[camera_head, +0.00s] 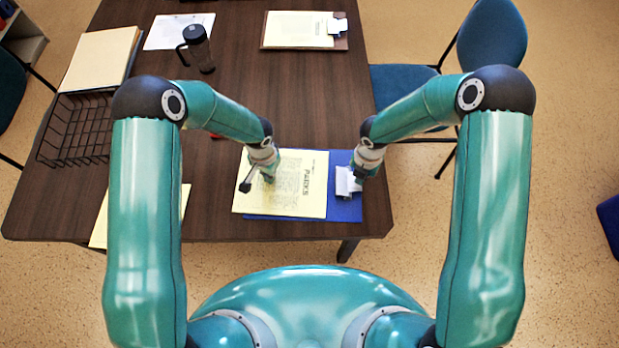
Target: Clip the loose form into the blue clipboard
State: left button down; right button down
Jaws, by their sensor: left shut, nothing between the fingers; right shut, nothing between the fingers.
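The blue clipboard (345,208) lies near the table's front edge, its silver clip (347,184) at its right end. The pale yellow printed form (300,195) lies over the clipboard's left part. A strip of bare blue shows between the form's right edge and the clip. I cannot tell whether the clip is open. My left gripper (246,186) is shut and empty over the form's left part. My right gripper (357,172) is shut and empty at the clip; contact is unclear.
A brown clipboard (341,43) with a yellow sheet lies at the back. A dark mug (198,50), a white sheet (165,33), a yellow folder stack (100,60) and a black wire basket (75,130) are at the left. Another yellow sheet (98,232) lies partly behind my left arm. Blue chairs (492,35) stand at the right.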

aim_at(288, 181)
pick_arm(q)
jog(key=shift+s+d, duration=0.15)
jog(key=shift+d, duration=1.05)
jog(key=shift+r, duration=0.1)
dwell(0.4)
jog(key=shift+d, duration=0.1)
jog(key=shift+d, duration=0.35)
jog(key=shift+s+d, duration=0.1)
jog(key=shift+d, duration=0.25)
dwell(0.3)
jog(key=shift+d+f, duration=0.2)
jog(key=shift+d, duration=0.2)
jog(key=shift+s+d, duration=0.1)
jog(key=shift+d, duration=0.05)
dwell(0.3)
